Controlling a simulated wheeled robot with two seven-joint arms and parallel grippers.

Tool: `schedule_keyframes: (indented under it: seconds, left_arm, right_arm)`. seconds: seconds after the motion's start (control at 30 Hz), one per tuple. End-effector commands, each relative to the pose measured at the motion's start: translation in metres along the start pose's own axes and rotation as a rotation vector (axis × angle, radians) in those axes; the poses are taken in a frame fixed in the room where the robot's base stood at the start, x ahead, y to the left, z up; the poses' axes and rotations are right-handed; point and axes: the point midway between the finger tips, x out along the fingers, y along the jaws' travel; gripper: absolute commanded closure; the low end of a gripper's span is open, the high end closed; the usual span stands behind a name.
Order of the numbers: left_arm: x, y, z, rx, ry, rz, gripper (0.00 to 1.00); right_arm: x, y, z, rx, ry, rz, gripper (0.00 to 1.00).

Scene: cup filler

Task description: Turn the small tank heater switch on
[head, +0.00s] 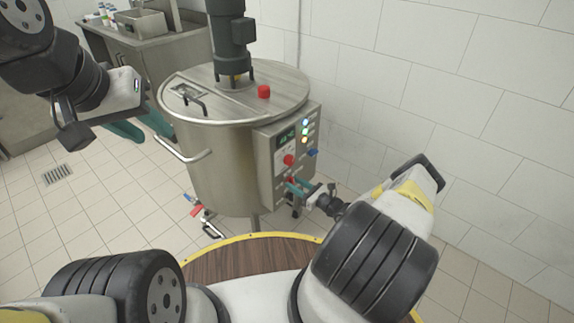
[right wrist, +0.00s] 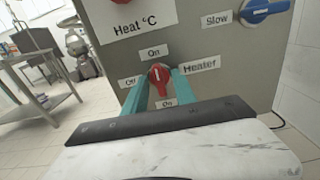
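The steel tank (head: 215,160) stands at the centre of the head view, with a grey control panel (head: 268,160) on its right side. The red heater switch (right wrist: 159,76) is on the panel in the right wrist view, beside the "Heater" label. Its white mark points up toward the upper "On" label; "Off" is to its left. My right gripper (right wrist: 160,88) is at the panel, its teal fingers on either side of the switch, apparently with small gaps. My left gripper (head: 142,127) is at the left of the tank, fingers apart and empty.
A blue "Slow" knob (right wrist: 264,10) is right of and above the heater switch. A red emergency button (head: 264,91) sits on the tank lid. A round wooden table (head: 245,258) lies near my base.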

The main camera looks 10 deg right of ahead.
Motion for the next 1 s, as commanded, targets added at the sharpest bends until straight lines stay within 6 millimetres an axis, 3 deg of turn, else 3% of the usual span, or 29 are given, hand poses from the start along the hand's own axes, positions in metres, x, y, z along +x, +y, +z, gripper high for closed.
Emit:
schedule_keyframes:
  seconds: [0.17,0.4,0.6,1.0]
  left_arm:
    - [0.000,0.000,0.000,0.000,0.000,0.000,0.64]
    - [0.000,0.000,0.000,0.000,0.000,0.000,0.64]
    - [0.000,0.000,0.000,0.000,0.000,0.000,0.64]
    - [0.000,0.000,0.000,0.000,0.000,0.000,0.64]
  right_arm:
    - [-0.009,-0.001,0.000,0.000,0.000,-0.001,0.67]
    - [-0.050,-0.001,0.000,0.000,0.001,-0.002,0.67]
    - [-0.074,0.000,-0.001,0.001,0.001,-0.001,0.67]
    - [-0.079,0.000,0.000,0.000,0.000,0.000,0.67]
